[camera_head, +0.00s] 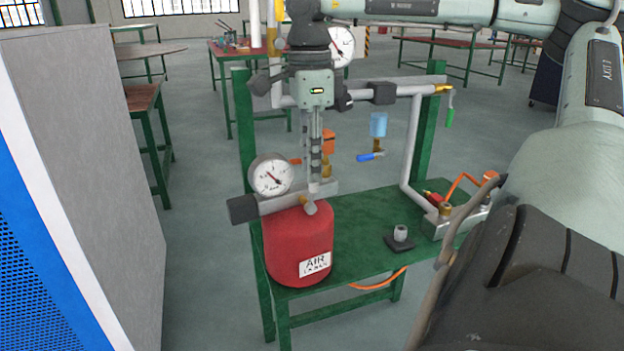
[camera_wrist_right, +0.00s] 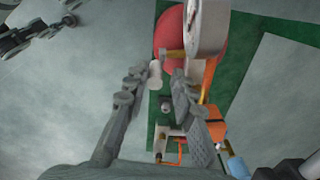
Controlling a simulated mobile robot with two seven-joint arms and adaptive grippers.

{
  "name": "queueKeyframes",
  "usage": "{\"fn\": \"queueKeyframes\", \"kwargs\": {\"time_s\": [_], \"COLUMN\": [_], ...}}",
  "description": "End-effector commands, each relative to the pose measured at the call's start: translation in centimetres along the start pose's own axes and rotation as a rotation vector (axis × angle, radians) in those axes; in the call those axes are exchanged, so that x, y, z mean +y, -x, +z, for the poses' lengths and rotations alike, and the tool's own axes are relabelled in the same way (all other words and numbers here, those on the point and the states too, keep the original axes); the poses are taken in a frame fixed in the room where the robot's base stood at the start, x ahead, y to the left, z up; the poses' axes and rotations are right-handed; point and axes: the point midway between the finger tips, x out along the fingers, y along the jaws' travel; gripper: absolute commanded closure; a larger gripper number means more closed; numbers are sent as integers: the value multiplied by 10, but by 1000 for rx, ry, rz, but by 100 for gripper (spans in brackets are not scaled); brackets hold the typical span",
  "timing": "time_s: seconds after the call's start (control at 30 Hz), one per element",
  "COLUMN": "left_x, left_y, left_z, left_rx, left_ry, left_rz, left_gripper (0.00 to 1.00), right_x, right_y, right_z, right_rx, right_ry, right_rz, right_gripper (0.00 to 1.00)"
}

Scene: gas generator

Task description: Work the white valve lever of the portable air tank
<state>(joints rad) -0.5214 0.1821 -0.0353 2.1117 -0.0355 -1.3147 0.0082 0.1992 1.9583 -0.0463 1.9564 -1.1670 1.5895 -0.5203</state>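The red air tank (camera_head: 297,245) stands on the green table's left end, with a gauge (camera_head: 271,176) and metal fitting on top. The tank also shows at the top of the right wrist view (camera_wrist_right: 185,32). A short white lever (camera_head: 310,207) sticks out over the tank at the fitting. My right gripper (camera_head: 315,178) points down just above it. In the right wrist view, its fingers (camera_wrist_right: 155,84) are apart, with the white lever (camera_wrist_right: 155,72) between their tips; contact is unclear. A dark jointed part, apparently my left gripper (camera_wrist_right: 38,33), shows top left there, its fingers unclear.
The green table (camera_head: 350,225) holds a small dark fitting (camera_head: 400,238) and a metal block with an orange hose (camera_head: 455,220). Pipes with a blue-handled valve (camera_head: 370,156) rise behind. A grey panel (camera_head: 80,150) stands at left.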

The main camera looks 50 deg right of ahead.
Motion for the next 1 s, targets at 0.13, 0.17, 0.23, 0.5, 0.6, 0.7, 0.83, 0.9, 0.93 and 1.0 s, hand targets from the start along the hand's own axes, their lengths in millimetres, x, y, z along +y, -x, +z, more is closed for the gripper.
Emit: {"fn": "queueKeyframes", "kwargs": {"time_s": [0.13,0.17,0.23,0.5,0.6,0.7,0.83,0.9,0.93,1.0], "left_x": [0,0,0,0,0,0,0,0,0,0], "left_y": [0,0,0,0,0,0,0,0,0,0], "left_z": [0,0,0,0,0,0,0,0,0,0], "left_rx": [0,0,0,0,0,0,0,0,0,-1], "left_ry": [1,1,1,2,2,2,2,2,2,2], "left_rz": [0,0,1,1,1,1,1,1,0,0], "left_gripper": [64,64,64,64,64,64,64,64,64,64], "right_x": [-1,-1,-1,0,0,0,0,0,0,0], "right_y": [32,37,47,62,62,62,62,62,62,62], "right_z": [0,0,0,0,0,0,0,0,0,0], "right_rx": [0,1,2,1,1,1,1,1,1,1], "right_ry": [-3,-1,-3,-1,-1,-1,-1,-1,-1,-1], "right_rz": [-2,-2,-2,1,1,1,1,1,1,1], "right_gripper": [76,76,76,76,76,76,76,76,76,76]}}
